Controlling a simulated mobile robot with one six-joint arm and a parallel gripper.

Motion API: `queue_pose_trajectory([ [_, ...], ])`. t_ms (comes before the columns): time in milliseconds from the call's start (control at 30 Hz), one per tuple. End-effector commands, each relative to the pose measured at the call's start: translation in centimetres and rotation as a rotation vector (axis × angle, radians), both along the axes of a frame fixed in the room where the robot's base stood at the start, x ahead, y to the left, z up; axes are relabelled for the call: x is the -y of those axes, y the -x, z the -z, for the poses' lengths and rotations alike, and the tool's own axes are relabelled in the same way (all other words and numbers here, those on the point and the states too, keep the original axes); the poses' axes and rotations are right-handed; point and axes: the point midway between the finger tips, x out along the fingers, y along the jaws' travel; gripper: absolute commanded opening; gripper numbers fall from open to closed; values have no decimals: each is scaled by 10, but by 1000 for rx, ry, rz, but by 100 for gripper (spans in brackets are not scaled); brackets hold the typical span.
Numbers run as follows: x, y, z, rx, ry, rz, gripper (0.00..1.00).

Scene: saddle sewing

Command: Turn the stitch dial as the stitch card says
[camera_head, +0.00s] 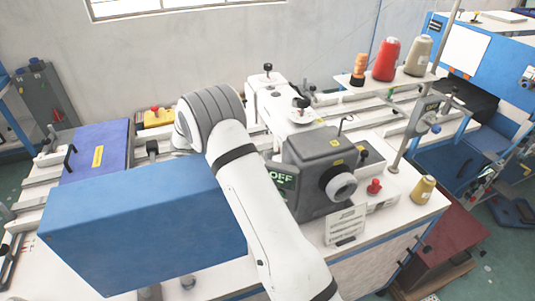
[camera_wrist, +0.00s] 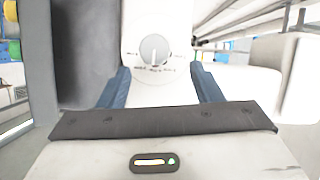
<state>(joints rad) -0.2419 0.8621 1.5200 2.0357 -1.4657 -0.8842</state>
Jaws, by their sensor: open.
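The stitch dial (camera_wrist: 154,50) is a round grey knob with a pale pointer bar, on a white machine face in the wrist view. Small dark labels sit around its lower half, too small to read. The bar stands close to upright. My gripper (camera_wrist: 160,72) has its two blue fingers spread and empty, with the dial ahead between them; I cannot tell any contact. In the head view my arm hides the gripper and the dial. The stitch card (camera_head: 345,225) is a white printed card standing at the table's front; its text is unreadable.
A grey machine head with a black-and-white handwheel (camera_head: 341,186) and a green OFF display (camera_head: 284,179) stands right of my arm. A large blue box (camera_head: 145,225) is at left. Thread cones, including a red one (camera_head: 386,60), stand behind at right.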

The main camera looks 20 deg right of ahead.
Motion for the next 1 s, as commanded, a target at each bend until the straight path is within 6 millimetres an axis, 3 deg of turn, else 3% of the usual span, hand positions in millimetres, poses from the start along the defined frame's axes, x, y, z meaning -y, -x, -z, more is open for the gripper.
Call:
queue_pose_trajectory([
  [133, 10, 5, 6, -19, 6, 26, 59],
  [500, 63, 9, 26, -17, 5, 27, 59],
  [900, 74, 9, 32, -14, 5, 25, 59],
  [1000, 74, 9, 32, -14, 5, 26, 53],
])
